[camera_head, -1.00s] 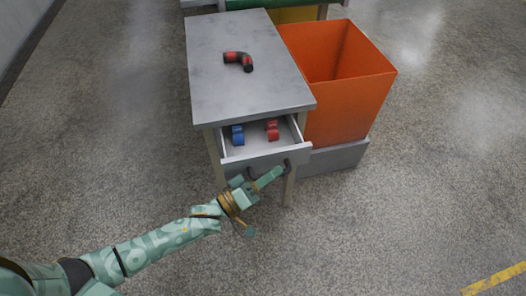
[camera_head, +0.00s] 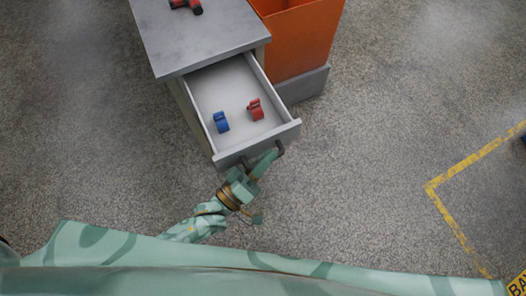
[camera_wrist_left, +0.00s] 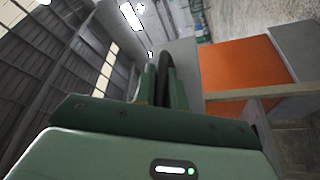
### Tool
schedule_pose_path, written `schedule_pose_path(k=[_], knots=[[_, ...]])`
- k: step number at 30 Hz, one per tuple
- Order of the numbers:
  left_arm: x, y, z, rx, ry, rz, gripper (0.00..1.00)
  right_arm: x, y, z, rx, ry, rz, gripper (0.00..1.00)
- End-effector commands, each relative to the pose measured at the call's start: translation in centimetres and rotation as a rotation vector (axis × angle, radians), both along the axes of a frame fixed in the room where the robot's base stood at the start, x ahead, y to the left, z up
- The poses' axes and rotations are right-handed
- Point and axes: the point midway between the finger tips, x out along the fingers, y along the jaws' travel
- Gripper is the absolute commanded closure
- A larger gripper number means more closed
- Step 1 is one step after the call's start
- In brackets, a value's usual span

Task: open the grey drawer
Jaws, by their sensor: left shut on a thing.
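The grey drawer (camera_head: 208,88) is pulled well out of the grey table (camera_head: 200,40) in the head view. A blue item (camera_head: 221,122) and a red item (camera_head: 256,110) lie inside on its pale floor. My left gripper (camera_head: 262,162) is at the drawer front, shut on the dark handle (camera_head: 279,149). In the left wrist view the dark curved handle (camera_wrist_left: 166,72) runs between the two fingers, which hide part of it. My right gripper does not show.
An orange bin (camera_head: 300,40) stands on a grey base (camera_head: 304,86) to the right of the table. A black and red hose piece (camera_head: 187,5) lies on the tabletop. Yellow floor lines (camera_head: 470,160) run at the right. The floor around the drawer is clear.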

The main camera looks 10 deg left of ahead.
Motion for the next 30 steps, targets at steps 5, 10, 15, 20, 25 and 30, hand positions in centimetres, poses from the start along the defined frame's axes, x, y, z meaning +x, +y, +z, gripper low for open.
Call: schedule_pose_path(k=[5, 10, 15, 20, 25, 30], knots=[[-0.1, 0.1, -0.2, 0.002, 0.004, 0.000, 1.00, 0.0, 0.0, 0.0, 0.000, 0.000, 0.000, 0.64], [0.0, 0.1, -0.2, 0.002, 0.004, 0.000, 0.78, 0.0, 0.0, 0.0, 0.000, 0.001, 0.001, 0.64], [0.0, 0.1, -0.1, 0.001, 0.002, 0.000, 0.78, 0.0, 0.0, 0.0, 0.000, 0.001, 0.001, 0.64], [0.0, 0.0, -0.1, 0.001, 0.002, 0.000, 0.78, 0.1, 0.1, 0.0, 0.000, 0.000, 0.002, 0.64], [-0.1, 0.1, -0.1, 0.001, 0.001, 0.000, 0.78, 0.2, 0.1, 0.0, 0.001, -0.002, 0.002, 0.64], [-1.7, 1.3, -0.4, 0.002, 0.003, 0.000, 0.78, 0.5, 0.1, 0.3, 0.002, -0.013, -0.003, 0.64]])
